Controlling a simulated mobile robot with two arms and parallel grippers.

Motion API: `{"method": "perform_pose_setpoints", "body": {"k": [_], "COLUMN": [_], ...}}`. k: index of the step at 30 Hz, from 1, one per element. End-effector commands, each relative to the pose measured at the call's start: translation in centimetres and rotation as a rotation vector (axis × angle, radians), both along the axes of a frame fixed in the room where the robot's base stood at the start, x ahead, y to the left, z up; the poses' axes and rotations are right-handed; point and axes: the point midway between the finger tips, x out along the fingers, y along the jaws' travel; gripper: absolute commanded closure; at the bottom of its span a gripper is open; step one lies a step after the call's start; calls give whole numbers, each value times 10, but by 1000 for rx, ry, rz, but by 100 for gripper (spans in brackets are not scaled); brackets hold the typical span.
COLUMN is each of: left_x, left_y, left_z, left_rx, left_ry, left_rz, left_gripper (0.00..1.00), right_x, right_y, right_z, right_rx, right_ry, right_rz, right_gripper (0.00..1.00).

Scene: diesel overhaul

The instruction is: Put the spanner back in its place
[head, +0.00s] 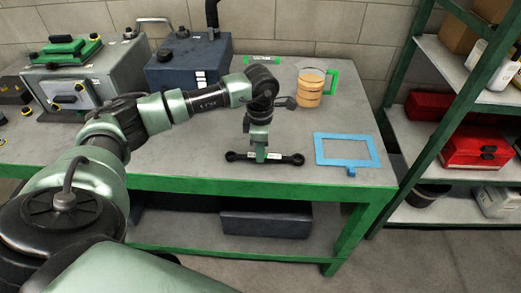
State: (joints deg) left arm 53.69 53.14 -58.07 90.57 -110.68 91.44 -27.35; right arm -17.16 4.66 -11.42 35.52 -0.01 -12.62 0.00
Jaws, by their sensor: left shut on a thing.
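The spanner (286,159) is a dark bar with a rounded head at each end. It lies crosswise near the front edge of the bench top, left of a flat blue frame (319,150). My left gripper (261,155) points down and is shut on the middle of the spanner. The fingers hide part of its middle. I cannot tell whether the spanner touches the bench or is just above it. My right gripper is not in view.
The grey bench (200,165) has a green front edge. A jug of amber liquid (309,88) with a green handle stands at the back. A dark blue box (190,62) and a grey machine (85,75) stand at the left. Shelves (420,135) with red cases are at the right.

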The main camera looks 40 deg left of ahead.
Motion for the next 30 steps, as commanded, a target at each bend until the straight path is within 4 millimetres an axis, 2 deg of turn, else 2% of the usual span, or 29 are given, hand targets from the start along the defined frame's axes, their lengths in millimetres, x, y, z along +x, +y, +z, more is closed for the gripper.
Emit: {"method": "perform_pose_setpoints", "body": {"k": [2,3,6,17,30], "left_x": [0,0,0,0,1], "left_y": [0,0,0,0,0], "left_z": [-4,-3,-2,0,65], "left_rx": [0,0,0,0,0], "left_ry": [-1,-1,-1,-1,-4], "left_rz": [0,0,0,0,0], "left_gripper": [100,79,57,57,57], "right_x": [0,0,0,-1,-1], "right_y": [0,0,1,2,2], "right_z": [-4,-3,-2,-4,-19], "right_rx": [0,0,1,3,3], "right_ry": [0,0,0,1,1], "right_rz": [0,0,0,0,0], "right_gripper": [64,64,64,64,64]}}
